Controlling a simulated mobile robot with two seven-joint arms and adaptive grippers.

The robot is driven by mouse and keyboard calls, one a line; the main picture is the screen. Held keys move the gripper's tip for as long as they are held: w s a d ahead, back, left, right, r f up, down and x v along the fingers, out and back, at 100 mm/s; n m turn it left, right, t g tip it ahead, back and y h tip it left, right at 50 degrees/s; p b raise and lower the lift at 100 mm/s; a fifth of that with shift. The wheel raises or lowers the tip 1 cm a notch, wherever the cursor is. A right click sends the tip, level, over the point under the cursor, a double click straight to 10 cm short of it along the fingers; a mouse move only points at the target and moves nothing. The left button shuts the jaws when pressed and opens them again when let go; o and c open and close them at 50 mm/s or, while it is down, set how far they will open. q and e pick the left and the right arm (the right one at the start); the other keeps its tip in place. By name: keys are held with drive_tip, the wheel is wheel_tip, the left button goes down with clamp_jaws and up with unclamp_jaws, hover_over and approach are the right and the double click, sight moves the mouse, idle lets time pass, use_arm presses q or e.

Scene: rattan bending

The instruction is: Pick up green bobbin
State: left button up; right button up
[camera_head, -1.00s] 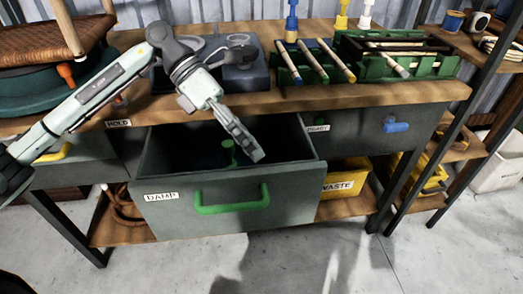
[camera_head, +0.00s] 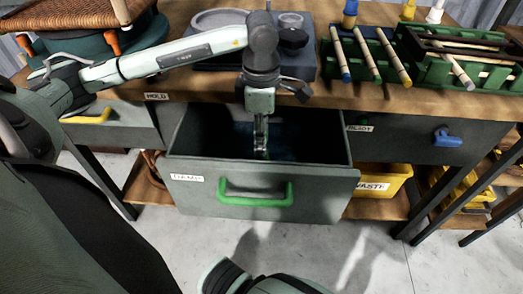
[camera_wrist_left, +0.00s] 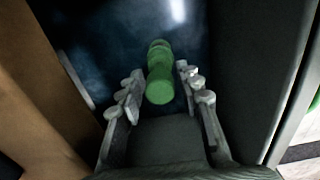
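The green bobbin (camera_wrist_left: 160,72) lies inside the open drawer labelled DAMP (camera_head: 190,188). In the left wrist view it sits between the two spread finger rows of my left gripper (camera_wrist_left: 160,95), with a gap on each side. My left gripper (camera_head: 261,145) points down into the drawer in the head view and is open, not closed on the bobbin. The bobbin is not visible in the head view, where the gripper and the drawer's dark inside hide it. My right gripper is not in view.
The drawer front has a green handle (camera_head: 255,197). The wooden worktop (camera_head: 350,95) overhangs behind, with a green rack (camera_head: 430,65) and rattan sticks at right. A yellow WASTE bin (camera_head: 385,180) stands below right. Drawer walls flank the gripper closely.

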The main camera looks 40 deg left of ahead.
use_arm(q)
drive_tip(key=shift+f, duration=0.35)
drive_tip(key=shift+c, duration=0.5)
clamp_jaws()
